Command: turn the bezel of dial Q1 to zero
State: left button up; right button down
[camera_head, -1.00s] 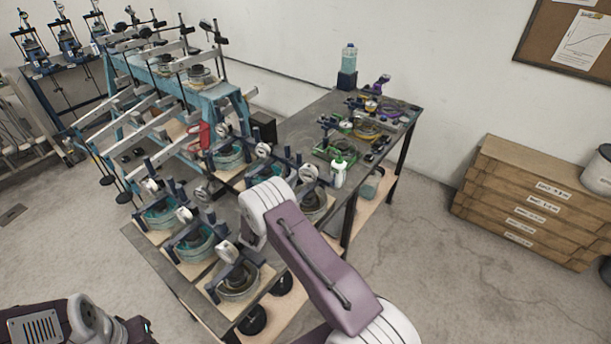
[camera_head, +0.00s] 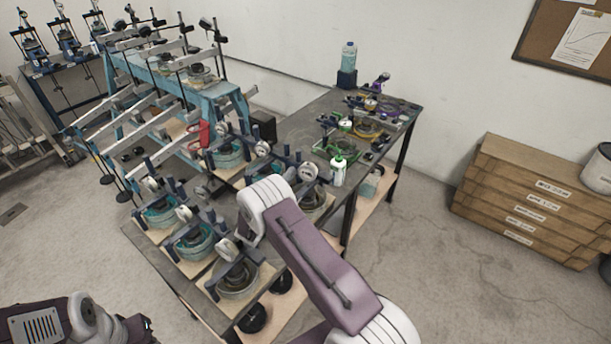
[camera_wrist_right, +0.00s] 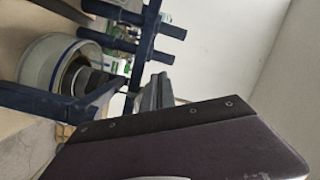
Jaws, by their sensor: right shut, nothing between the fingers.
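Several small white-faced dials sit on dark blue frames on the near bench; one front dial (camera_head: 226,250) is just left of my right gripper. No label or pointer can be read, so I cannot tell which dial is Q1. My right gripper (camera_head: 242,238) is partly hidden by its own wrist in the head view. In the right wrist view its grey fingers (camera_wrist_right: 158,92) are shut and empty, beside dark blue frame bars (camera_wrist_right: 125,35). No dial face shows clearly there. My left arm shows at the lower left of the head view, its fingers out of sight.
Teal-rimmed round cells (camera_head: 192,243) stand under the frames on the bench. A white bottle with a green cap (camera_head: 338,170) stands behind my right arm. A blue frame with long lever arms (camera_head: 180,90) is behind. Wooden drawers (camera_head: 530,200) stand right; the floor between is clear.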

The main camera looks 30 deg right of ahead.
jog(key=p+v, duration=0.1)
jog(key=v, duration=0.5)
jog(key=shift+p, duration=0.35)
